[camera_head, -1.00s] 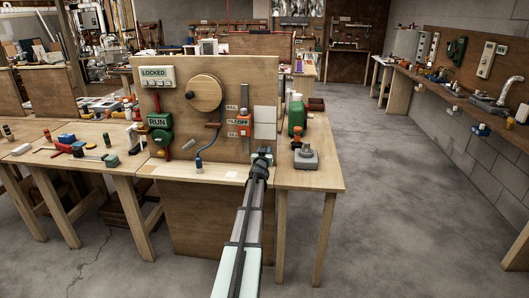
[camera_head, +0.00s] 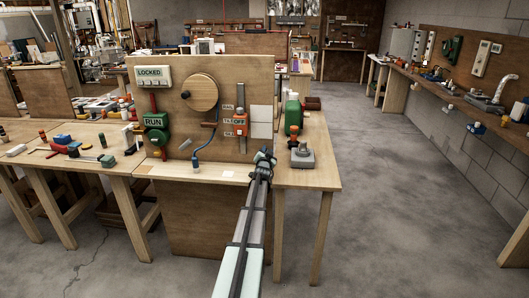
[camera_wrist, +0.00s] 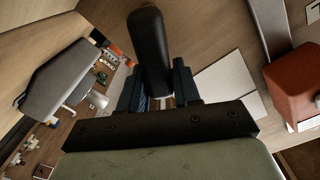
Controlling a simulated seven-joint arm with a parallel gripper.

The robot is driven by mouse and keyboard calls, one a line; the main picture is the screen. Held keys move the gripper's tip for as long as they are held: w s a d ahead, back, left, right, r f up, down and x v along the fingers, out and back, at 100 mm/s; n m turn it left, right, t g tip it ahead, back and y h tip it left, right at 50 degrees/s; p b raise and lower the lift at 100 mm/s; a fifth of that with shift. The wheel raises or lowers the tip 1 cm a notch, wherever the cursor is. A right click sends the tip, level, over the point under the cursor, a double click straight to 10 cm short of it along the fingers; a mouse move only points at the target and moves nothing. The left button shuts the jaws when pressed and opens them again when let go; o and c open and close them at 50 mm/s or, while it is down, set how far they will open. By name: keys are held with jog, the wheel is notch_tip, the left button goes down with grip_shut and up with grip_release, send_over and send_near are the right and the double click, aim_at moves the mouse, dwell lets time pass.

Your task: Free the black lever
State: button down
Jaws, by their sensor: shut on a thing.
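A black round-ended bar (camera_wrist: 150,50), which looks like the black lever, stands between the jaws in the wrist view. My gripper (camera_wrist: 157,88) is shut on it, with one dark blue finger on each side. In the head view my gripper (camera_head: 265,157) is at the lower right edge of the upright wooden panel (camera_head: 210,75), just above the bench top. I cannot make out the lever there; my gripper and arm cover that spot. What the lever's lower end joins is hidden.
An orange-red box (camera_head: 240,125) with a grey bar is on the panel left of my gripper; it shows close by in the wrist view (camera_wrist: 295,82). White plates (camera_head: 261,122) are above my gripper. A grey block (camera_head: 302,157) and green object (camera_head: 292,110) stand to the right.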

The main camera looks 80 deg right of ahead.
jog(key=shift+s+f+m, duration=0.25)
jog(key=shift+s+m, duration=0.05)
jog(key=shift+m, duration=0.4)
jog(key=shift+s+f+m, duration=0.2)
jog(key=shift+s+m, duration=0.05)
jog(key=shift+m, duration=0.45)
jog(key=c, duration=0.9)
grip_release()
jog(key=shift+a, duration=0.1)
jog(key=a, duration=1.3)
jog(key=shift+a, duration=0.3)
jog(key=shift+f, duration=0.1)
